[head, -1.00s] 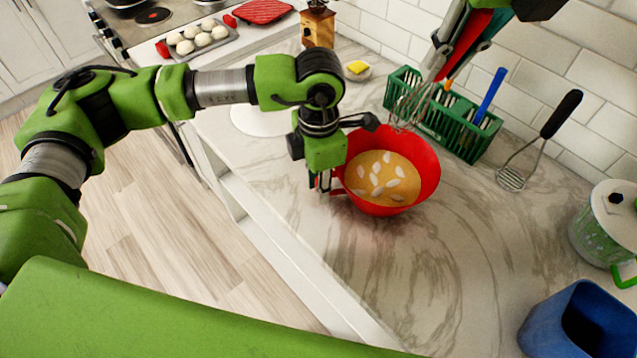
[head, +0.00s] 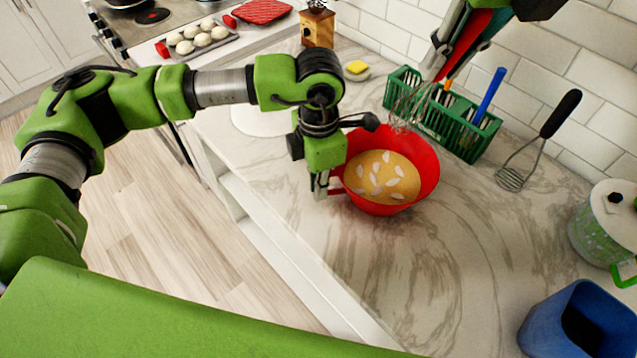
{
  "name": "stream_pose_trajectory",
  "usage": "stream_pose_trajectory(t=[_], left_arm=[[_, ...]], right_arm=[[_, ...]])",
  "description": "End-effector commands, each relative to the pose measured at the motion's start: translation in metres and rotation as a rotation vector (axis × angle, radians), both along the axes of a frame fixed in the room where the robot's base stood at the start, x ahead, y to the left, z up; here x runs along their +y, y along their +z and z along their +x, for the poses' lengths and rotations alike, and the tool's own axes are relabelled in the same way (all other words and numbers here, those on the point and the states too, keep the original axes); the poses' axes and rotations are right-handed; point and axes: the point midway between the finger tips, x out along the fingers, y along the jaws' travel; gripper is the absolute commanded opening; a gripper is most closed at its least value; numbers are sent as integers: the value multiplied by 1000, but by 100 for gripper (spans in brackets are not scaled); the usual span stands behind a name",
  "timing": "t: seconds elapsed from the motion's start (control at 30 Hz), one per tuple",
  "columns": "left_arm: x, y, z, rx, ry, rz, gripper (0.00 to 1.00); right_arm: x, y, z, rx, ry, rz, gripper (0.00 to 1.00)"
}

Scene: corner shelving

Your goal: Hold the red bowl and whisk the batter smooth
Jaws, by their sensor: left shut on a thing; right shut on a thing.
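The red bowl (head: 424,174) stands on the marble counter near its front edge. It holds tan batter (head: 391,168) with several white lumps on top. My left gripper (head: 322,192) is shut on the bowl's handle at its left side; the fingertips are partly hidden. My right gripper (head: 452,58) comes in from the top and is shut on the whisk, whose handle is red. The wire whisk (head: 408,102) hangs head down above the bowl's far rim, in front of the green caddy. It appears clear of the batter.
The green caddy (head: 466,140) with a blue-handled tool stands behind the bowl. A black-handled masher (head: 511,178) leans on the wall to the right. A blue container (head: 548,334) and a green-and-white canister (head: 592,228) stand at right. The counter (head: 420,265) in front of the bowl is clear.

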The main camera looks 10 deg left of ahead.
Motion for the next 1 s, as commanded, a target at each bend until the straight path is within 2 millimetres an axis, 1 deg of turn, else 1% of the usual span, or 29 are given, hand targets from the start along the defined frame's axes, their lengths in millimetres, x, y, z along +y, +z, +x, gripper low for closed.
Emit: stream_pose_trajectory(t=[0.47,0.57,0.8,0.9,1.0], left_arm=[[1,-1,0,3,1,2,0],[1,-1,0,3,1,2,0],[1,-1,0,2,1,1,0],[1,-1,0,2,1,1,0],[0,-1,0,2,1,1,0]], right_arm=[[-1,-1,1,5,1,3,0],[-4,-5,8,47,11,26,0],[-23,-24,40,205,79,151,0],[-29,-29,48,236,100,193,0],[-34,-32,52,247,110,212,0]])
